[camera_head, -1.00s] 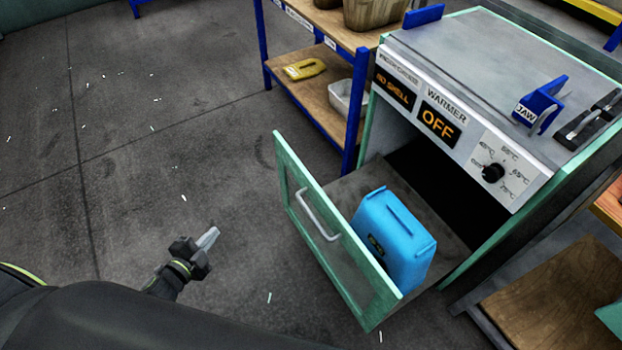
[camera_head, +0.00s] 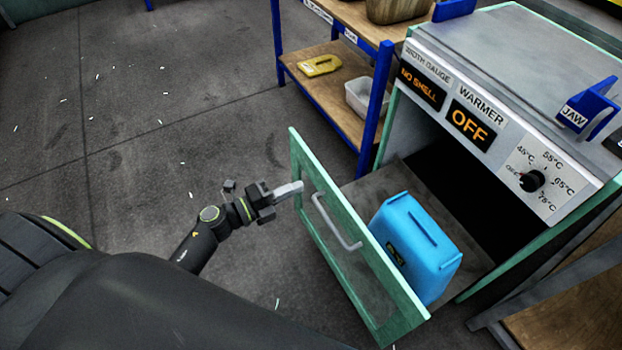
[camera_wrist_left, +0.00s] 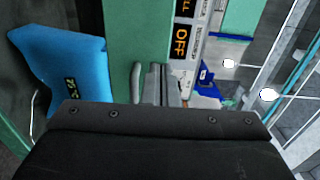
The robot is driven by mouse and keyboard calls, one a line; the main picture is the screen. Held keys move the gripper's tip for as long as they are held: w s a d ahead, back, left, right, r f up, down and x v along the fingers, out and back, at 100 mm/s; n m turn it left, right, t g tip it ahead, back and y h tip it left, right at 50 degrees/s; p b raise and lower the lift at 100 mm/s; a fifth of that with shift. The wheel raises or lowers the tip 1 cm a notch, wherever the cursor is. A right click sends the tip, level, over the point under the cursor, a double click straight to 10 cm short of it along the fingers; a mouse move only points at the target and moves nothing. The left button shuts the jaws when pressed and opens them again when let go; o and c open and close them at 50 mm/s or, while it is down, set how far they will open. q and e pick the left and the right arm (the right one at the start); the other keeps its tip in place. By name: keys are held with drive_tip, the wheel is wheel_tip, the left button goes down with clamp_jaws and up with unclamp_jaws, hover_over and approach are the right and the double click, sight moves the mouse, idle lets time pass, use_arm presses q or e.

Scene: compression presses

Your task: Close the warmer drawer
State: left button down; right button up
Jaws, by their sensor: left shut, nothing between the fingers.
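The warmer drawer (camera_head: 379,299) is pulled out of the warmer (camera_head: 451,143), with its green-framed front and a pale bar handle (camera_head: 336,222) facing me. A blue case (camera_head: 418,245) stands inside the drawer. The warmer's display reads OFF. My left gripper (camera_head: 291,190) is shut and empty. Its fingertips are at the outer face of the drawer front, near the upper left end and close to the handle; I cannot tell whether they touch it. In the left wrist view, the shut fingers (camera_wrist_left: 147,85) show with the blue case (camera_wrist_left: 68,70) to their left. My right gripper is not in view.
A blue-framed shelf (camera_head: 374,115) with wooden boards stands left of the warmer, holding a yellow item (camera_head: 320,66) and a white bin (camera_head: 361,97). A blue JAW-labelled part (camera_head: 590,107) sits on the warmer top. The floor left of the drawer is largely clear.

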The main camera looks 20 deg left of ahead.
sight(322, 176)
use_arm(q)
drive_tip(key=shift+x, duration=2.6)
drive_tip(key=shift+w+d, duration=0.1)
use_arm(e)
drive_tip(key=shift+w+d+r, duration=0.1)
